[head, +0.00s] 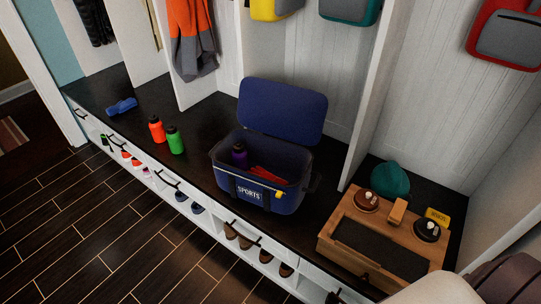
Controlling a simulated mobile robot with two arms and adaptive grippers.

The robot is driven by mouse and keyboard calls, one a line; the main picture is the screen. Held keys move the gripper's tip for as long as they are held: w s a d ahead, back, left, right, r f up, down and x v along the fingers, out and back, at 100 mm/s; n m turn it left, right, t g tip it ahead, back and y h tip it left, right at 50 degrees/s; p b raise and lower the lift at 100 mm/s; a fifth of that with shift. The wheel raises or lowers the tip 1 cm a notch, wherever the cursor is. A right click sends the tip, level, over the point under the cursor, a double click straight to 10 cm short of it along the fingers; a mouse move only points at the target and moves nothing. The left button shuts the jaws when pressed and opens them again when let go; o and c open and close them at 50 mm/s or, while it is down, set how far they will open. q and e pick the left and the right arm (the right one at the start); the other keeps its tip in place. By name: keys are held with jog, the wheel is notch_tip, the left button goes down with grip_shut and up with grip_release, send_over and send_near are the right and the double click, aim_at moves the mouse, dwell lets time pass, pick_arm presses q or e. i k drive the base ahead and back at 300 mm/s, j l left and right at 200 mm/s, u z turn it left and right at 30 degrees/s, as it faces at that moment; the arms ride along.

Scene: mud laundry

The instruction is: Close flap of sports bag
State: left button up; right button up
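The blue sports bag (228,184) stands upright on the black bench top, with "SPORTS" in white on its front. Its flap (283,111) is open and stands up at the back of the bag, leaning slightly backward. A purple bottle (239,155) and a red item (268,175) lie inside the bag. A small yellow tag or pull (280,194) shows at the front rim. Neither of my grippers is in view.
An orange bottle (157,129) and a green bottle (175,140) stand left of the bag. A wooden box (345,215) with round dark items on it is to the right, beside a teal cap (390,180). A white divider (372,95) rises behind the bag's right. Shoes fill the cubbies below.

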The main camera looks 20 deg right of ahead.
aim_at(292, 113)
jog(key=i+j+z, duration=0.15)
jog(key=i, duration=0.3)
jog(key=i+j+z, duration=0.2)
jog(key=i, duration=0.2)
